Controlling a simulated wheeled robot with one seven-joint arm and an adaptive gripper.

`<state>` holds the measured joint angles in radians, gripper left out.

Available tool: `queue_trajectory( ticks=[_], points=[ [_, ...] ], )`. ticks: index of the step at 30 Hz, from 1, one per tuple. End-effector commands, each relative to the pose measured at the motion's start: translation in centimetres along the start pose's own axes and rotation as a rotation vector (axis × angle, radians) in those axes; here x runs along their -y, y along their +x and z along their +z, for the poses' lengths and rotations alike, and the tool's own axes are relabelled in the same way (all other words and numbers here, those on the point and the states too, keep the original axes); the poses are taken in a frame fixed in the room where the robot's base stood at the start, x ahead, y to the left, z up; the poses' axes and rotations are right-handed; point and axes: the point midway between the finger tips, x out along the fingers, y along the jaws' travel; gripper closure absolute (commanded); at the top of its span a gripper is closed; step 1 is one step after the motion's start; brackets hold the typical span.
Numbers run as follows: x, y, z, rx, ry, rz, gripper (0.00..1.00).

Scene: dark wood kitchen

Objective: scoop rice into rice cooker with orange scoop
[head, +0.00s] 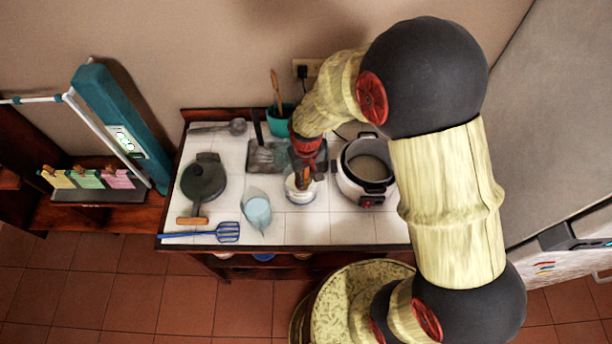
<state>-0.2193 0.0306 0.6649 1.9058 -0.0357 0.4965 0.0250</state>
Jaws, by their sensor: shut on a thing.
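The white rice cooker (348,188) stands open on the right part of the tiled counter, and its pot shows a pale inside. A small round white container (300,196) stands to its left, with pale contents that look like rice. My gripper (303,172) points down over this container and is shut on a small orange-brown thing, which looks like the orange scoop (303,182). The scoop's lower end is at or inside the container's mouth. My gripper hides most of the scoop, so I cannot tell whether it holds rice.
The front right counter is clear.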

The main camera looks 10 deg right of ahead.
Motion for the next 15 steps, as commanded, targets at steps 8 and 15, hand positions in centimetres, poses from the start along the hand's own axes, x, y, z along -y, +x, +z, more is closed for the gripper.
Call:
queue_trajectory(
  ticks=[8,15],
  points=[
    [0.0,2.5,-0.2,0.000,0.000,0.000,1.00],
    [0.1,4.5,-0.6,0.002,0.000,0.000,1.00]
  ],
)
